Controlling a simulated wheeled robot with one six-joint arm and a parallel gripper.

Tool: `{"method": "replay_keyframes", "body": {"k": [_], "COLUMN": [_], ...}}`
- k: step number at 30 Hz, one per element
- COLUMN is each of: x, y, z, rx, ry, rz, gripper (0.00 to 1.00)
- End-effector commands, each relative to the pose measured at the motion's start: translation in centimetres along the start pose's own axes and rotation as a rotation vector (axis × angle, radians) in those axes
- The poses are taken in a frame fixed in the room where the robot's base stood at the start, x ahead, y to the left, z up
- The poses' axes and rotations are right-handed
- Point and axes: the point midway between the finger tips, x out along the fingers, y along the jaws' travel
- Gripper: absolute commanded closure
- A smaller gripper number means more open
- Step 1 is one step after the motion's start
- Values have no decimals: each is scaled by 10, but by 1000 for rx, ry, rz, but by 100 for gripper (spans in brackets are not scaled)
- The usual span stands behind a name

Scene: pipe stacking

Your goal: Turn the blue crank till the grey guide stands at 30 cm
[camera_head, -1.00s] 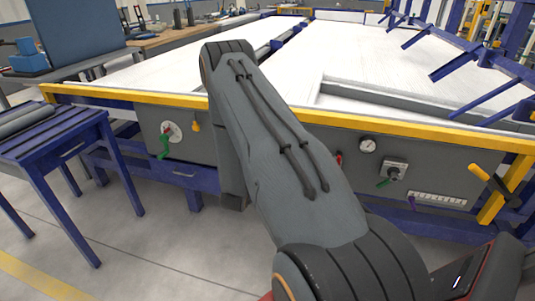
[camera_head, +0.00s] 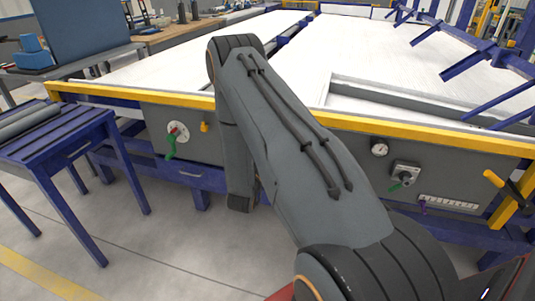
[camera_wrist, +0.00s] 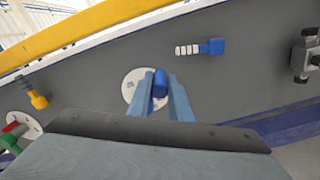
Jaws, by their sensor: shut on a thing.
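The blue crank (camera_wrist: 160,84) shows in the wrist view as a blue knob in front of a white round dial plate (camera_wrist: 133,91) on the grey panel. My gripper (camera_wrist: 160,92) is shut on the blue knob, with one finger on each side. The fingers hide part of the knob and the dial, and I cannot read the dial. In the head view my arm covers the gripper and the blue crank. A grey bar (camera_head: 432,103) on the white tabletop at the right may be the grey guide; no scale for its position is readable.
The grey panel also carries a green-handled crank (camera_head: 171,147), a yellow knob (camera_wrist: 39,100), a round gauge (camera_head: 379,149) and a blue fitting with a white threaded end (camera_wrist: 212,46). A yellow rail (camera_head: 130,94) runs above. A blue side table (camera_head: 65,140) stands at the left.

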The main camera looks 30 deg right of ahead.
Motion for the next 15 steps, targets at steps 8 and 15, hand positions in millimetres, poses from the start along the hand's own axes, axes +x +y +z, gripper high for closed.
{"method": "replay_keyframes", "body": {"k": [8, 15], "x": [1, -3], "y": [0, -1], "z": [0, 0], "rx": [1, 1], "ry": [0, 0], "rz": [1, 0], "gripper": [63, 63]}}
